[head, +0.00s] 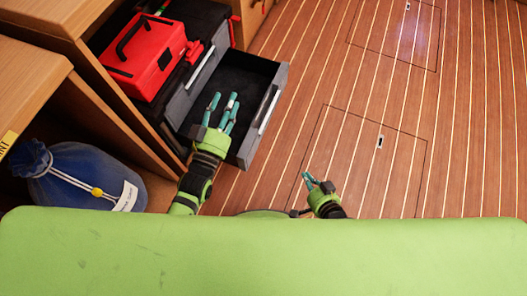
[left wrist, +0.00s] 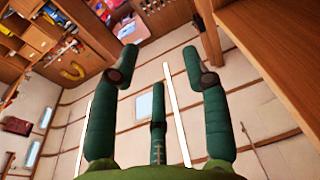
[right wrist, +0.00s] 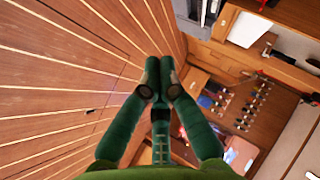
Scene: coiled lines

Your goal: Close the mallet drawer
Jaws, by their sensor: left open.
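A grey drawer (head: 264,115) with a dark lining stands pulled out of the cabinet in the head view. A pale handle bar (head: 269,108) runs along its front. I see no mallet or label, so I cannot confirm it is the mallet drawer. My left gripper (head: 222,100) appears over the drawer's near part, covering some of the interior; I cannot tell whether it touches. Its fingers are spread and empty in the left wrist view (left wrist: 160,65). My right gripper (head: 312,180) is right of the drawer, over the floor. Its fingertips meet in the right wrist view (right wrist: 160,80), with nothing between them.
A red case (head: 150,55) sits on the dark cabinet top. A closed drawer front with a handle (head: 206,68) is above the open drawer. A blue drawstring bag (head: 75,178) lies in the shelf at left. The plank floor (head: 375,110) right of the drawer is clear.

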